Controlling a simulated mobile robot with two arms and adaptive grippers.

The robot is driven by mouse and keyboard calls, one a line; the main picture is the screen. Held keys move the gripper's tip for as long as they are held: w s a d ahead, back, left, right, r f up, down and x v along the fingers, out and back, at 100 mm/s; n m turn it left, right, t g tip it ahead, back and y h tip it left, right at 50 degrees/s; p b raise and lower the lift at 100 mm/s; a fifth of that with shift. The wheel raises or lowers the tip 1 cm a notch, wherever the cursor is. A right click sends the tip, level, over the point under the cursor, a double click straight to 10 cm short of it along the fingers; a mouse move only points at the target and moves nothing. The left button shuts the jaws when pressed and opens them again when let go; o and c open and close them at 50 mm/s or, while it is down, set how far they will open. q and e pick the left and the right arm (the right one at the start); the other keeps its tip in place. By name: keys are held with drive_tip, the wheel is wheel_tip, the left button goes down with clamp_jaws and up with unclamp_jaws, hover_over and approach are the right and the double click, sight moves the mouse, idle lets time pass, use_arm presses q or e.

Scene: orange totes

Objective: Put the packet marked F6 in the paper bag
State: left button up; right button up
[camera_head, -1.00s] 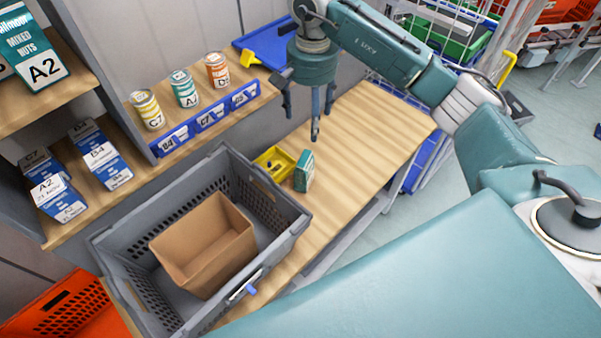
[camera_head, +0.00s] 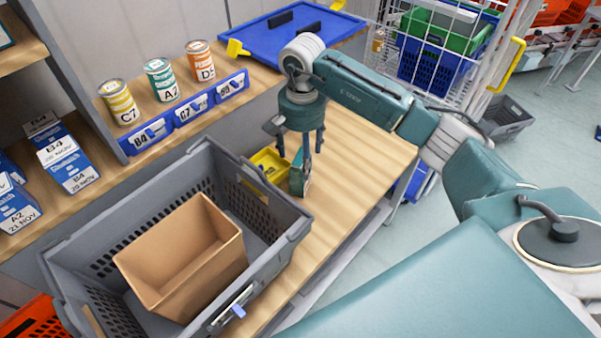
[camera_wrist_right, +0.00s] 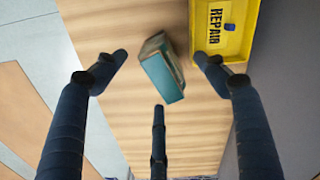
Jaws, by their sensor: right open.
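A teal packet with a pale side (camera_head: 298,184) stands on the wooden bench beside the yellow tray; its mark is not readable. It also shows in the right wrist view (camera_wrist_right: 163,78). My right gripper (camera_head: 308,160) is open and empty above the packet, one finger partly covering it in the head view. In the wrist view the packet lies between the spread fingers of the gripper (camera_wrist_right: 155,82), with no clear contact. The brown paper bag (camera_head: 205,284) stands open-topped inside the grey crate. My left gripper is not in view.
The grey crate (camera_head: 274,246) stands left of the packet. The yellow tray (camera_wrist_right: 224,45), marked REPAIR, is close beside the packet. Several cans and blue label bins (camera_head: 193,110) line the shelf behind. A blue tray (camera_head: 262,45) lies at the back. The bench (camera_head: 380,150) is clear at right.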

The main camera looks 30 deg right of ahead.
drive_tip(key=f, duration=0.2)
drive_tip(key=f+p, duration=0.2)
drive_tip(key=f, duration=0.1)
drive_tip(key=shift+s+d+f, duration=0.2)
drive_tip(key=shift+d+f, duration=0.05)
drive_tip(key=shift+f, duration=0.3)
drive_tip(key=c, duration=1.5)
drive_tip(key=shift+w+r, duration=0.1)
drive_tip(key=shift+r, duration=0.55)
drive_tip(key=shift+r+b, duration=1.15)
drive_tip(key=shift+r, duration=8.25)
